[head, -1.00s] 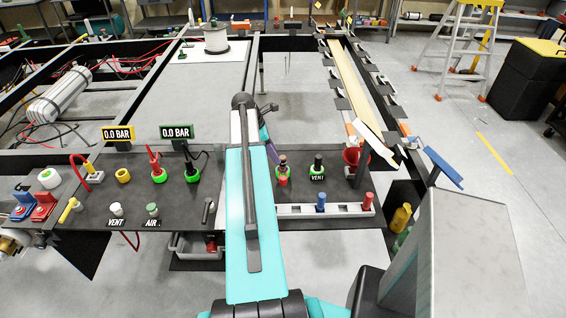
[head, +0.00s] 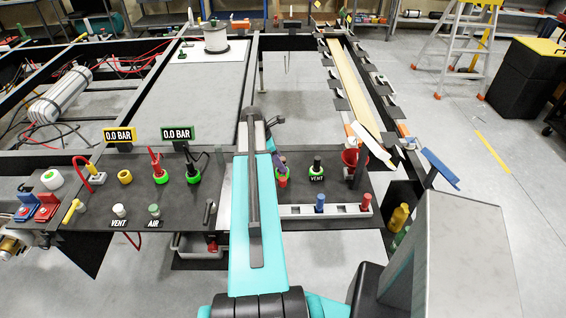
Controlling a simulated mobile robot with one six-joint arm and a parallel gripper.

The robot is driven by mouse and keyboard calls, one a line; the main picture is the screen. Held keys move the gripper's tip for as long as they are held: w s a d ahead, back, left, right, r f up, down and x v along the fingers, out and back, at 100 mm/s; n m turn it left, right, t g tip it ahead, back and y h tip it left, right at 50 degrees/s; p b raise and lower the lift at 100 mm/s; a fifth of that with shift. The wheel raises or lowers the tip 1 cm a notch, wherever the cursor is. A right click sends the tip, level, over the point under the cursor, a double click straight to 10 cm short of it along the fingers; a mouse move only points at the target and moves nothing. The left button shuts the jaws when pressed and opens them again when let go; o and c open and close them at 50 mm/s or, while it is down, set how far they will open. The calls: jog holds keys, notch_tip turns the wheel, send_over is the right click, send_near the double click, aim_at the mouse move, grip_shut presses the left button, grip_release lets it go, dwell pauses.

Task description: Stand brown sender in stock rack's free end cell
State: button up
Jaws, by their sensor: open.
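The stock rack (head: 340,210) is a pale strip with cells along the front right edge of the dark panel. A blue sender (head: 320,202) stands near its middle and a red sender (head: 366,202) at its right end. My arm covers the area at the rack's left end. My gripper (head: 280,153) is mostly hidden behind my arm; a small purplish part shows just above a red piece with a green ring (head: 282,178) on the panel. I cannot make out the brown sender for sure; it may be hidden there. The gripper is open, with nothing visibly held.
A black-topped post with a green ring (head: 317,168) and a VENT label stands right of the gripper. A red cup (head: 352,158) is beyond it. Green-ringed fittings (head: 161,177) stand on the panel's left half. A grey box (head: 470,255) is at front right.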

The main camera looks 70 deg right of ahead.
jog(key=shift+f, duration=0.2)
dwell(0.4)
grip_shut()
